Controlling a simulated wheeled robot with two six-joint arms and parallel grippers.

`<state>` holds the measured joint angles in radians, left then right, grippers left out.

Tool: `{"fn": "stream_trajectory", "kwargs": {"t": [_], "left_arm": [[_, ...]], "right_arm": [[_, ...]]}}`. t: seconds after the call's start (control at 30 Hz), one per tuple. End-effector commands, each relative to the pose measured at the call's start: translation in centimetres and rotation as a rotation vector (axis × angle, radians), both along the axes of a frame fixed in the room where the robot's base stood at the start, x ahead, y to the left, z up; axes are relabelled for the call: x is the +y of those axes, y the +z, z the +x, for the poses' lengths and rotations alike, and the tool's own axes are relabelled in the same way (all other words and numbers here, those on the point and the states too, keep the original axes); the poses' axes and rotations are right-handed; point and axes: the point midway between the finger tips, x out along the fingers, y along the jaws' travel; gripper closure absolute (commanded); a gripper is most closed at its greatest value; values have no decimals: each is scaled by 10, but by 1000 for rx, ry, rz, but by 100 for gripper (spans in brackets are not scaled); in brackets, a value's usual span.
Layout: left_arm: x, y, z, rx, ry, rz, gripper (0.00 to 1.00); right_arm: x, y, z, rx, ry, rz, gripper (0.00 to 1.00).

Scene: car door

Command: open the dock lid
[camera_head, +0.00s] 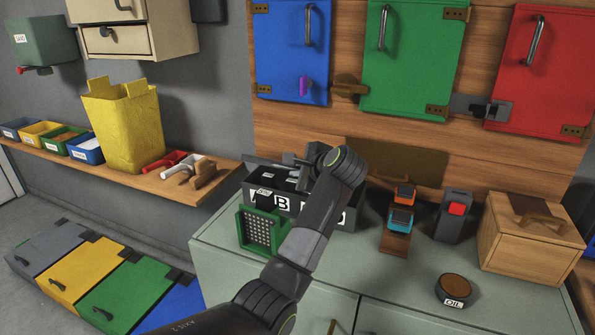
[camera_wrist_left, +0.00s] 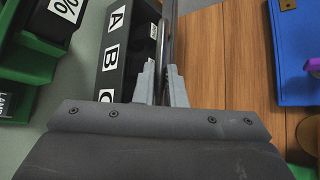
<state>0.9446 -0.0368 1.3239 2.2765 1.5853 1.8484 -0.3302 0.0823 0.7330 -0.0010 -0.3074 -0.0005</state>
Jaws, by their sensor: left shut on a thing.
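The dark dock box (camera_head: 284,200) stands on the grey-green bench top, with white letter labels on its front, partly hidden behind my left arm. In the left wrist view the dock (camera_wrist_left: 122,62) shows labels A, B and C. My left gripper (camera_head: 308,160) is at the dock's upper back edge. In the left wrist view its fingers (camera_wrist_left: 163,80) are shut on a grey metal bar (camera_wrist_left: 164,45) that runs along the dock's edge, which looks like the lid's handle. How far the lid is raised is hard to tell. My right gripper is out of view.
A green perforated holder (camera_head: 262,230) stands before the dock. Right of my arm are a wooden stand with orange and blue blocks (camera_head: 401,218), a grey red-button box (camera_head: 453,212), a wooden box (camera_head: 530,245) and an oil tin (camera_head: 455,289). Wall cabinets hang above.

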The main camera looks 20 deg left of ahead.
Motion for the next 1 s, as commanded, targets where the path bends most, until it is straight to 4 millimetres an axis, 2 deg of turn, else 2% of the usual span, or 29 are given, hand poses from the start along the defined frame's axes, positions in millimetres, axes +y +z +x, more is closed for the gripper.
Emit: {"fn": "stream_trajectory", "kwargs": {"t": [0.03,0.3,0.57,0.8,0.83,1.0], "left_arm": [[0,6,2,-4,-2,0,100],[0,16,9,-6,0,0,100],[-1,18,11,-6,-1,0,100],[-1,18,11,-6,-1,0,100],[-1,18,11,-6,-1,0,88],[-1,17,10,-6,-1,-1,67]], "right_arm": [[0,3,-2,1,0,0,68],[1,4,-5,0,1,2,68],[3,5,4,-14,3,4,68],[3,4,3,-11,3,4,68],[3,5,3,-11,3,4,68],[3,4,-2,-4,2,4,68]]}}
